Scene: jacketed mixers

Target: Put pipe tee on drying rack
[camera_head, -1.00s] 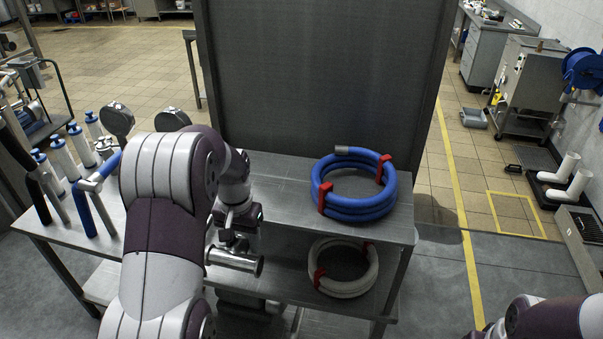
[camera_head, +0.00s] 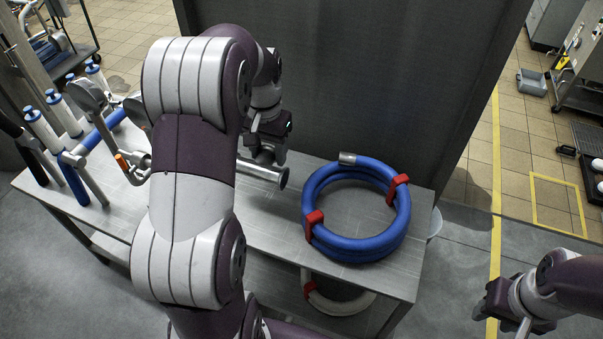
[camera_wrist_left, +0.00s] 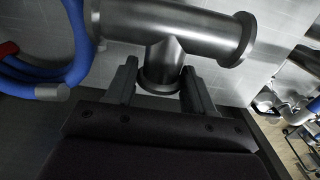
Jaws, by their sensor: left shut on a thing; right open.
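The metal pipe tee (camera_wrist_left: 180,30) has flanged ends and shows large in the left wrist view. It also shows in the head view (camera_head: 262,170), over the steel table's top shelf, partly hidden by my left arm. My left gripper (camera_wrist_left: 160,85) is shut on the tee's branch, with one finger on each side. The same gripper shows in the head view (camera_head: 266,150). My right gripper (camera_head: 500,305) is at the lower right, open and empty, away from the table. I cannot make out a drying rack for certain.
A coiled blue hose (camera_head: 355,245) with red straps lies on the steel table (camera_head: 290,235), right of the tee. A white hose (camera_head: 340,303) is on the lower shelf. Blue-and-white handled tools (camera_head: 45,130) stand at left. A dark panel (camera_head: 370,80) rises behind the table.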

